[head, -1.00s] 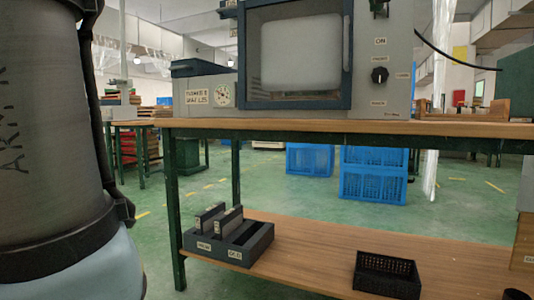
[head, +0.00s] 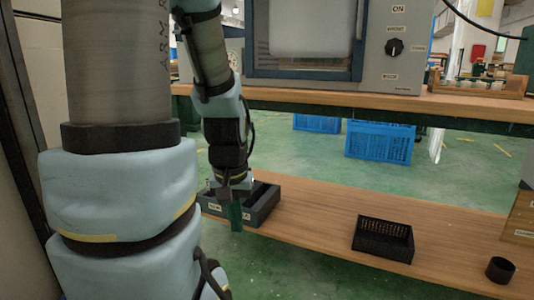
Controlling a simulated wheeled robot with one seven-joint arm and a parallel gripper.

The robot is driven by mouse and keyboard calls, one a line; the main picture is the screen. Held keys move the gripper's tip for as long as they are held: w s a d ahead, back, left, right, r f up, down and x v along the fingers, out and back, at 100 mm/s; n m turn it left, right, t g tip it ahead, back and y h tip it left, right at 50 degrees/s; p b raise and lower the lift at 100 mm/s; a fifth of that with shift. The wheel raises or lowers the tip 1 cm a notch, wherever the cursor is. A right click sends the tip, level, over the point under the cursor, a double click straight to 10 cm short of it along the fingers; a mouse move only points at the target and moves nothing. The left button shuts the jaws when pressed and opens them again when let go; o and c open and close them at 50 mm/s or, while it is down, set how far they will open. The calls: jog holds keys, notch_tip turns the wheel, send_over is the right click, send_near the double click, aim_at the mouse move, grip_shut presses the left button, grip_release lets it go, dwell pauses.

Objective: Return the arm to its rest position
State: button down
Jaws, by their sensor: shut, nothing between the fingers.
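My arm fills the left of the head view. Its end hangs down with my gripper (head: 235,222) in front of the dark grey divided tray (head: 268,203) on the lower shelf. The gripper appears shut and empty, with greenish fingers pointing down. The arm's end and gripper hide the left and middle of the tray, so most of its contents cannot be seen. I cannot tell whether the gripper touches the tray.
A workbench (head: 440,103) carries an oven-like machine with a dial (head: 394,47). On the lower shelf (head: 325,215) are a black mesh basket (head: 384,240) and a small black cup (head: 500,270). A wooden box stands at the right edge. Blue crates (head: 378,141) lie behind.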

notch_tip(320, 180, up, 38)
jog(key=p, duration=3.7)
